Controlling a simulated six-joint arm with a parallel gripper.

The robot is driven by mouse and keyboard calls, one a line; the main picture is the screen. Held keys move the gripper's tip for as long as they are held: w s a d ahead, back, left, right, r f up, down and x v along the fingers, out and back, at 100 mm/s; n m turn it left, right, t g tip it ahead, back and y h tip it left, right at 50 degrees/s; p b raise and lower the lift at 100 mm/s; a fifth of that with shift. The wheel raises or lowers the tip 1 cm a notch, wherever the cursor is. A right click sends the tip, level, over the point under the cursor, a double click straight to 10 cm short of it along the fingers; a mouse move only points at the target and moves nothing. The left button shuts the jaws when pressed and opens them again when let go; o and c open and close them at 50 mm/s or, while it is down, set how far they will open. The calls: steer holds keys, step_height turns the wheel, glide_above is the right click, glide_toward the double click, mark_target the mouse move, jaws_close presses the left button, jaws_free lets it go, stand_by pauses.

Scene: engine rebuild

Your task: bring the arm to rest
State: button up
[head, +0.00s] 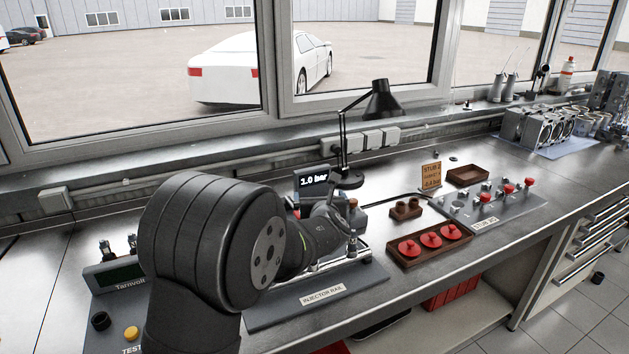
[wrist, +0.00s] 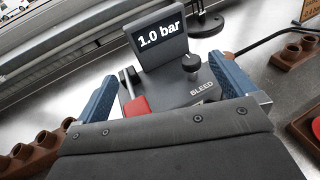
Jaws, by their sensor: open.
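My gripper (wrist: 162,70) shows in the wrist view with its two blue fingers spread wide apart and nothing between them touching either one. Beyond and between the fingers stands a grey unit with a screen (wrist: 160,38) reading 1.0 bar, a black knob (wrist: 191,63) marked BLEED and a red-ended lever (wrist: 136,106). In the head view my black arm fills the lower left and reaches over the injector rail plate (head: 322,294). The arm hides much of the rail, and my fingertips are hard to make out there. The 1.0 bar screen (head: 312,184) shows just behind the arm.
A black desk lamp (head: 382,101) stands behind the rail. To the right are a brown tray (head: 443,258) with red caps, a small brown block (head: 406,208), an orange sign (head: 431,175) and a stub panel (head: 492,214). A Tarnvolt tester (head: 118,283) sits at the left.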

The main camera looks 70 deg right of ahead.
stand_by(0.3)
steer(key=v, duration=1)
steer(key=shift+x, duration=1.75)
steer(key=shift+d, duration=0.1)
